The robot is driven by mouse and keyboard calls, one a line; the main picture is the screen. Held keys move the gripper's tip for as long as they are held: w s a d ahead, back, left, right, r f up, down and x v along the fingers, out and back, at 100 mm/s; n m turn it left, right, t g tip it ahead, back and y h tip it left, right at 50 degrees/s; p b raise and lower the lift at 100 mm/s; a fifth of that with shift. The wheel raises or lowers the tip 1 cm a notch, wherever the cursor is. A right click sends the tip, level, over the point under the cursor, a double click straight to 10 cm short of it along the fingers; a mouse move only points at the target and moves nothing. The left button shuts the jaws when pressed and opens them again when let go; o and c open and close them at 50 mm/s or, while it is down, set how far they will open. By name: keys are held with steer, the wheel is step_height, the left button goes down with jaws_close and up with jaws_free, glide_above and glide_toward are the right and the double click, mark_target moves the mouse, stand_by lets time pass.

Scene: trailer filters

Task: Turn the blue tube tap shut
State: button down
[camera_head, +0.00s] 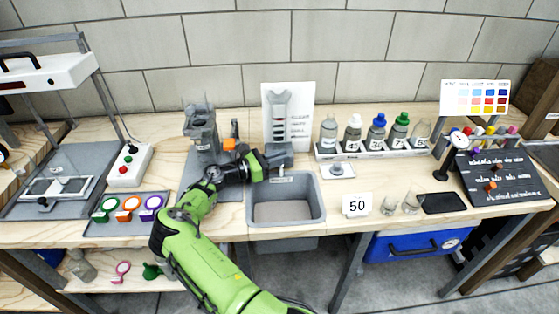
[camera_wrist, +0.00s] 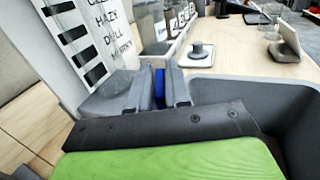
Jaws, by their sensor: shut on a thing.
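The blue tube tap (camera_wrist: 160,86) shows in the wrist view as a narrow blue strip between the two grey fingers of my gripper (camera_wrist: 160,92). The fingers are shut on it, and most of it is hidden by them. In the head view my gripper (camera_head: 279,158) is at the foot of the clear tube (camera_head: 280,115), just behind the grey sink. The tap cannot be made out there. The tube stands in front of a white card with printed words (camera_head: 299,112). How far the tap is turned cannot be told.
The grey sink (camera_head: 318,215) lies in front of my gripper. A grey stand (camera_head: 202,130) is close to its left. A small plate with a knob (camera_head: 337,171) and a rack of bottles (camera_head: 372,152) are to its right. A "50" card (camera_head: 357,205) stands right of the sink.

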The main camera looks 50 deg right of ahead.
stand_by(0.3)
steer(key=c, duration=1.2)
jaws_free()
steer(key=shift+o, duration=0.2)
steer(key=shift+r, duration=0.1)
